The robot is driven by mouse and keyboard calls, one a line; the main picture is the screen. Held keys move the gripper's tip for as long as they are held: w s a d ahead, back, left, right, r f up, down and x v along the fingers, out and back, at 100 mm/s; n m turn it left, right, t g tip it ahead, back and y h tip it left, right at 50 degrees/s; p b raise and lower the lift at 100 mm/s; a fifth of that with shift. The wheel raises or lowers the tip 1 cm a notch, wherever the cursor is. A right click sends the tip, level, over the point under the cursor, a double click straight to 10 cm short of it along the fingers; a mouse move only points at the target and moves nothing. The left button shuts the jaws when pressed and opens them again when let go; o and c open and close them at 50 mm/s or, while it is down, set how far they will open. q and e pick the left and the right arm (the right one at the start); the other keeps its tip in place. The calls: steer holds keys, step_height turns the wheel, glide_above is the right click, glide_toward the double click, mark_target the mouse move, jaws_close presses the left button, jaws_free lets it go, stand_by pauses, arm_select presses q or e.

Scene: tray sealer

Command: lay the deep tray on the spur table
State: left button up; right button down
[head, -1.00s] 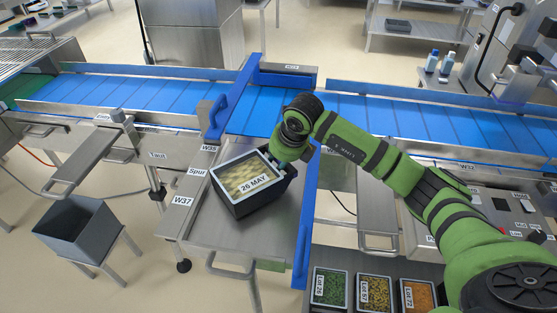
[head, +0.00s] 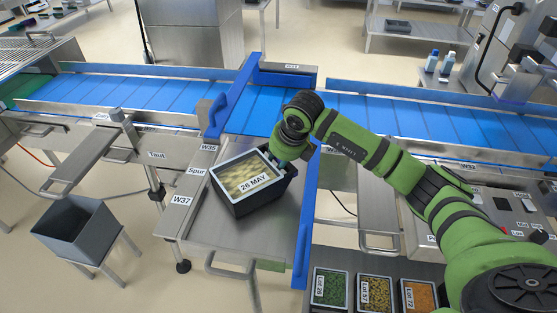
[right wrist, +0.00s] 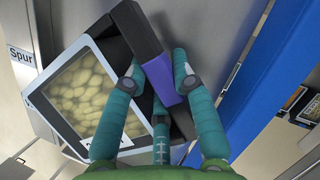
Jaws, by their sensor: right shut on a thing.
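The deep tray (head: 240,205) is black with a pale rim, a pale yellow filling under its top and a label reading 26 MAY. It is over the upper part of the steel spur table (head: 238,235), turned at an angle to the table's edges. Whether its base touches the table is hard to tell. My right gripper (head: 285,158) is shut on the tray's far right side. In the right wrist view its teal fingers (right wrist: 157,80) close around a dark part with a purple face beside the tray's rim (right wrist: 55,105). My left gripper is not in view.
A blue guide rail (head: 305,225) runs along the table's right side. The blue conveyor (head: 375,115) crosses behind. A grey bin (head: 78,235) stands at lower left. Several food trays (head: 375,292) stand at lower right. The table's near part is clear.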

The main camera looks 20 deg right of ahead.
steer(key=shift+r, duration=0.1)
steer(key=c, duration=0.9)
jaws_free()
steer(key=shift+c, duration=0.2)
steer(key=c, duration=0.3)
steer(key=shift+r+p, duration=1.95)
steer(key=shift+r, duration=1.55)
